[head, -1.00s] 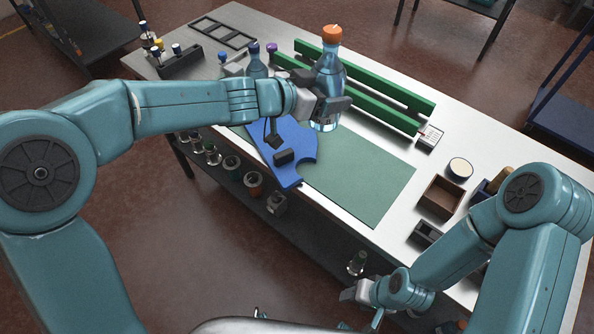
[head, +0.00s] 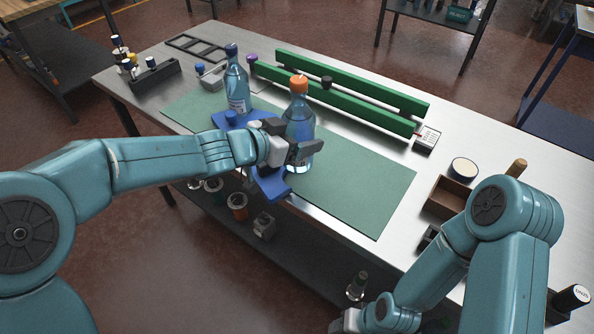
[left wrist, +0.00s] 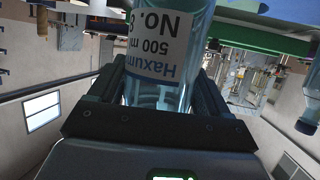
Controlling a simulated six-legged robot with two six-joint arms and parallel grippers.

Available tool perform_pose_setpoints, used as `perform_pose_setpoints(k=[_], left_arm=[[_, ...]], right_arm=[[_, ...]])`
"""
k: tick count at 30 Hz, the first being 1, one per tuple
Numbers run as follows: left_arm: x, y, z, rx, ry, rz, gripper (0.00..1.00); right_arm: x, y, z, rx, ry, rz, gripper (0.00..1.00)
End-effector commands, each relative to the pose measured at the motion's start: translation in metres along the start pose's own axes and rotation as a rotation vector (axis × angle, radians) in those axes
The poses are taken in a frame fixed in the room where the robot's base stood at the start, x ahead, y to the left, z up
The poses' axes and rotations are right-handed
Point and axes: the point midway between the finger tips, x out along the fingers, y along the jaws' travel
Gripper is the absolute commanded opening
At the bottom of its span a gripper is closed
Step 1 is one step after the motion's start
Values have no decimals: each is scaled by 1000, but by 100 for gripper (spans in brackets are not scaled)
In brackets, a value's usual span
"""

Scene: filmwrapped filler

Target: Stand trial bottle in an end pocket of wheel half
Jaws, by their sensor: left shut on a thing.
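A clear bluish bottle with an orange cap (head: 299,120) is upright in my left gripper (head: 305,152), which is shut around its lower body. Its label, inverted, shows in the left wrist view (left wrist: 160,45). The blue wheel half (head: 273,188) lies on the green mat, partly hidden behind my left gripper and arm. The held bottle is over or beside its near right part; whether its base touches anything is unclear. A blue-capped bottle (head: 236,85) stands at the wheel half's far left end. My right gripper (head: 345,322) is at the bottom edge, its fingers cut off.
The green mat (head: 365,190) is clear to the right. Two long green rails (head: 350,95) lie behind, with a dark round knob near them. A wooden box (head: 450,197) and round tin (head: 464,168) stand at right. A dark rack with small bottles (head: 153,76) is at back left.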

Motion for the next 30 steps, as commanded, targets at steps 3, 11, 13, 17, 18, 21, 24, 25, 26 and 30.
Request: perform_pose_setpoints(k=[3, 11, 13, 17, 18, 21, 24, 25, 26, 30], left_arm=[[7, -1, 16, -1, 5, -1, 22], [19, -2, 47, -2, 3, -3, 22], [22, -2, 55, -2, 3, -2, 22], [24, -2, 58, 0, 5, -3, 22], [24, -2, 58, 0, 6, -3, 22], [24, -2, 57, 0, 6, -3, 22], [24, -2, 58, 0, 5, -3, 22], [24, -2, 59, 0, 5, -3, 22], [25, -2, 60, 0, 5, -3, 22], [25, -2, 62, -1, 1, -3, 100]], right_arm=[[12, 4, 0, 0, 0, 0, 53], [29, 11, -1, 0, 0, 0, 53], [33, 12, -1, 0, 0, 0, 53], [34, 12, -1, 0, 0, 0, 53], [34, 12, -1, 0, 0, 0, 53], [33, 12, -1, 0, 0, 0, 53], [34, 12, -1, 0, 0, 0, 53], [34, 12, -1, 0, 0, 0, 53], [35, 13, -1, 0, 0, 0, 53], [36, 13, -1, 0, 0, 0, 53]])
